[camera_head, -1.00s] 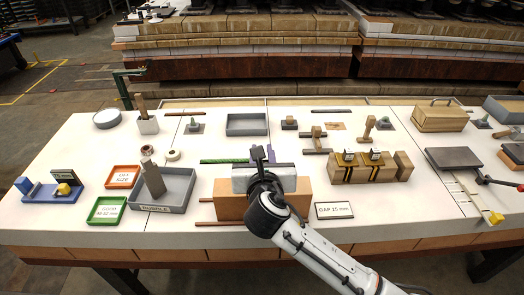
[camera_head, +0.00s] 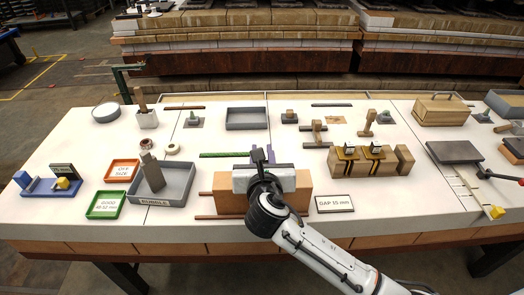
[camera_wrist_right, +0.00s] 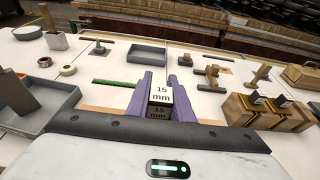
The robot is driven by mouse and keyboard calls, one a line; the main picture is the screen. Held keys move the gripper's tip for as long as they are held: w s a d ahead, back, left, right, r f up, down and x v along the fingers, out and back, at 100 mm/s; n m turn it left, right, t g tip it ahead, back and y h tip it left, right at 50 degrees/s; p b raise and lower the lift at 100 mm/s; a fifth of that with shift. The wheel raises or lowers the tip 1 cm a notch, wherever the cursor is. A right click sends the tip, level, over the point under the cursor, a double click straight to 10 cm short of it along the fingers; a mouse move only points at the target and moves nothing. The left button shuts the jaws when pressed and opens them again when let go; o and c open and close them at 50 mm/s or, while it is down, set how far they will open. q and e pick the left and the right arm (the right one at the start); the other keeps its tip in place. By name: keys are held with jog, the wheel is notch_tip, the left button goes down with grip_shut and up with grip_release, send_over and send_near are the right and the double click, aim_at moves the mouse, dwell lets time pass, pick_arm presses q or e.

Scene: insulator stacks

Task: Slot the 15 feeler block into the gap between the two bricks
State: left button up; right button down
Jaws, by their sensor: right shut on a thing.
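The 15 feeler block (camera_wrist_right: 161,97), with a white face marked 15 mm, is between the purple fingers of my right gripper (camera_wrist_right: 158,82), which is shut on it. In the head view my right gripper (camera_head: 262,158) is over the orange-brown bricks (camera_head: 233,202). The gripper body covers their middle, so I cannot see the gap or whether the block is in it. In the wrist view only parts of the brick tops (camera_wrist_right: 115,95) show beside the fingers. My left gripper is not in view.
A GAP 15 mm sign (camera_head: 335,203) lies right of the bricks. A wooden stand (camera_head: 345,165) with two more feeler blocks is behind it. The grey RUBBLE tray (camera_head: 172,191) is to the left, with red and green (camera_head: 106,204) trays beyond. Thin rods lie near the bricks.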

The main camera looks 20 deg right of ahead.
jog(key=shift+f+b, duration=0.65)
jog(key=shift+f, duration=1.15)
jog(key=c, duration=1.5)
grip_release()
jog(key=shift+s, duration=0.1)
jog(key=v, duration=1)
jog(key=shift+p, duration=0.3)
jog(key=shift+s, duration=0.1)
